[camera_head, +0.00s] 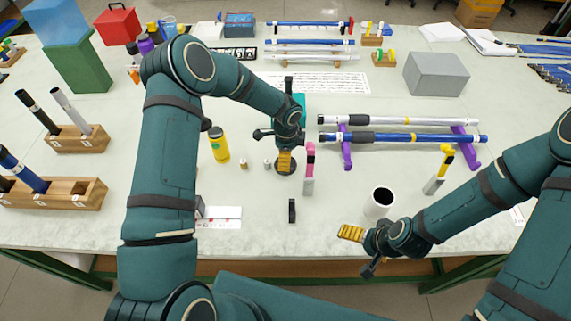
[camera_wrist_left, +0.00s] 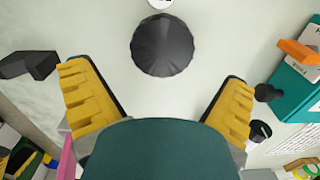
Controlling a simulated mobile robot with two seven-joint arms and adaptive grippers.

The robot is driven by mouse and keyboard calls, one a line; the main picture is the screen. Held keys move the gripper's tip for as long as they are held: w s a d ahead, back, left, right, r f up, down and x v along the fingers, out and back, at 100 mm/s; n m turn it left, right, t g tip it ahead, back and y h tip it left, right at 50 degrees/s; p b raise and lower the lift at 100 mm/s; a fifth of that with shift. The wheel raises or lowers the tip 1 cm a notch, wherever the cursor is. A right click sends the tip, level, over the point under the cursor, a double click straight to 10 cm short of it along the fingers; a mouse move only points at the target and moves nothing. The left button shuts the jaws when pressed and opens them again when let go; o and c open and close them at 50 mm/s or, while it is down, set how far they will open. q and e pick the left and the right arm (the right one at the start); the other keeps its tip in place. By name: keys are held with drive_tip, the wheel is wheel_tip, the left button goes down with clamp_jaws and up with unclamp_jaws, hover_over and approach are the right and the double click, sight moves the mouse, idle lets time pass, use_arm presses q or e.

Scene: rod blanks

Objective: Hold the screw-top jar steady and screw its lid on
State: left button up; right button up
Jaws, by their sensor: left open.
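The black ridged round lid (camera_wrist_left: 162,46) lies on the table in the left wrist view; in the head view its dark disc (camera_head: 287,170) shows under my left gripper (camera_head: 285,158). In the wrist view my left gripper (camera_wrist_left: 157,82) is open and empty, its yellow fingers spread to either side and the lid beyond them. The white jar (camera_head: 380,211) stands upright and uncovered, its dark opening facing up, right of the lid and nearer the front. My right gripper (camera_head: 352,236) is beside the jar, to its front left, apart from it; its finger gap is unclear.
A yellow bottle (camera_head: 218,145) stands left of the lid, with small cylinders between. A black block (camera_head: 292,210) is in front. Rods rest on purple stands (camera_head: 346,152). The front middle is mostly clear.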

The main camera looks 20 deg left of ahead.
use_arm(q)
wheel_tip(320, 180, down, 5)
drive_tip(key=shift+w+f, duration=0.1)
drive_tip(key=shift+w, duration=0.05)
idle(0.4)
drive_tip(key=c, duration=0.7)
